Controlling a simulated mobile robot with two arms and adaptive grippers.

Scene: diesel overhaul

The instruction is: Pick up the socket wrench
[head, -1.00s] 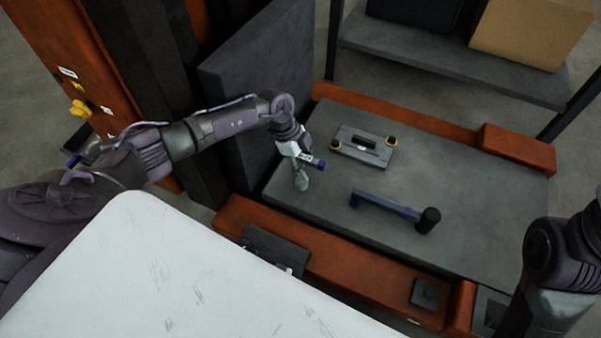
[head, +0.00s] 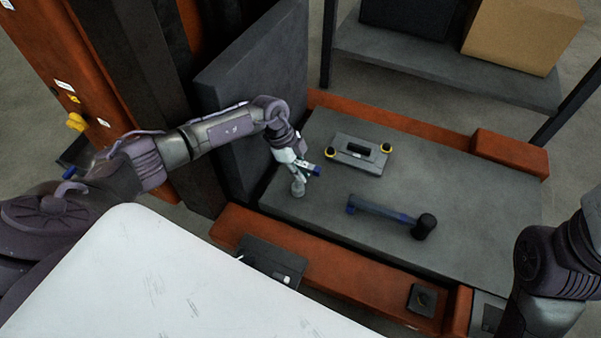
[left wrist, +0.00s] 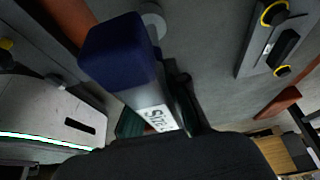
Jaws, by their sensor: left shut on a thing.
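My left gripper (head: 300,168) is at the left end of the grey worktop (head: 480,200). The left wrist view shows the wrench's blue end (left wrist: 120,50) and a pale body with a label reading "Size", close to the camera. A rounded grey end (head: 298,189) shows just below the gripper; I cannot tell whether it touches the worktop. The rest of the wrench is hidden by the gripper. My right arm shows at the right edge, but its gripper is not in view.
A blue-handled mallet (head: 382,210) with a black head lies mid-worktop. A grey plate tool with yellow-ringed knobs (head: 345,160) lies behind it. An orange block (head: 509,152) stands at the back right. A dark upright panel (head: 240,105) rises close to my left arm.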

